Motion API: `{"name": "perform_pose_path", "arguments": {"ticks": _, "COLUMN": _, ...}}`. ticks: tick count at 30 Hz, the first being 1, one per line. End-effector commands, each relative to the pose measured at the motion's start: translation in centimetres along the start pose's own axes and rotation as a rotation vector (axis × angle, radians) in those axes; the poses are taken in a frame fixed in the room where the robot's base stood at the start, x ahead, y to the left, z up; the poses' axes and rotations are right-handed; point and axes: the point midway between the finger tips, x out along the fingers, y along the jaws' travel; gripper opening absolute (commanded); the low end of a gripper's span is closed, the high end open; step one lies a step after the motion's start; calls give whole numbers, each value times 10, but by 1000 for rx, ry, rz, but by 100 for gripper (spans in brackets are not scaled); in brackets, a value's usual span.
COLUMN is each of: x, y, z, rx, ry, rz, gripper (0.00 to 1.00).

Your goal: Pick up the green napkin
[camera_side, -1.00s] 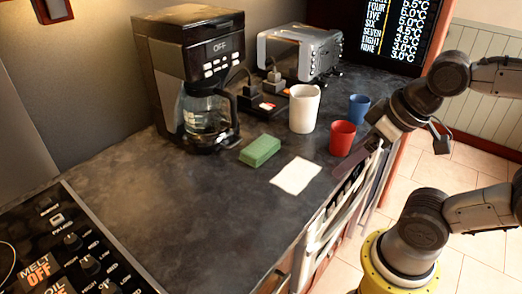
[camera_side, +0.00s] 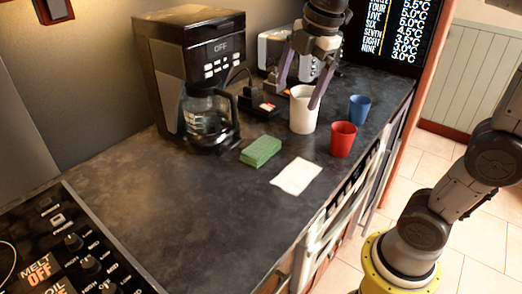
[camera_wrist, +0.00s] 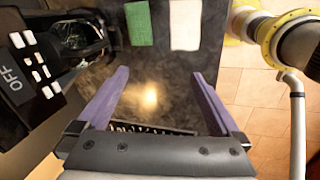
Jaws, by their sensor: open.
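The green napkin (camera_side: 261,151) lies as a flat, block-like stack on the dark counter, in front of the coffee maker. It also shows in the wrist view at the top, left of centre (camera_wrist: 138,24). My gripper (camera_side: 297,98) is open and points down at the back of the counter, beyond the napkin. In the side view its fingers overlap the white cup; I cannot tell whether they touch it. In the wrist view nothing shows between the fingertips (camera_wrist: 160,73) but bare counter.
A white napkin (camera_side: 296,176) lies beside the green one. A white cup (camera_side: 302,115), red cup (camera_side: 343,140) and blue cup (camera_side: 359,109) stand behind it. The coffee maker (camera_side: 187,62) is at left, a toaster (camera_side: 271,46) at the back.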

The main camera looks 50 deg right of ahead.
Motion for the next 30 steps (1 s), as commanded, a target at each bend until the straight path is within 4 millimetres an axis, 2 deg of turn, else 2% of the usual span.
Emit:
{"name": "perform_pose_path", "arguments": {"ticks": 1, "x": 10, "y": 19, "z": 1, "rx": -56, "ry": -5, "rz": -34, "gripper": 100}}
{"name": "perform_pose_path", "arguments": {"ticks": 6, "x": 47, "y": 72, "z": 6, "rx": -203, "ry": -8, "rz": -130, "gripper": 100}}
{"name": "perform_pose_path", "arguments": {"ticks": 9, "x": 74, "y": 93, "z": 10, "rx": -211, "ry": -7, "rz": -179, "gripper": 100}}
{"name": "perform_pose_path", "arguments": {"ticks": 12, "x": 98, "y": 104, "z": 14, "rx": -198, "ry": -8, "rz": -216, "gripper": 100}}
{"name": "perform_pose_path", "arguments": {"ticks": 15, "x": 116, "y": 105, "z": 18, "rx": -190, "ry": -7, "rz": -252, "gripper": 100}}
{"name": "perform_pose_path", "arguments": {"ticks": 22, "x": 141, "y": 99, "z": 21, "rx": -182, "ry": -7, "rz": -276, "gripper": 100}}
{"name": "perform_pose_path", "arguments": {"ticks": 30, "x": 189, "y": 85, "z": 22, "rx": -182, "ry": -7, "rz": -276, "gripper": 100}}
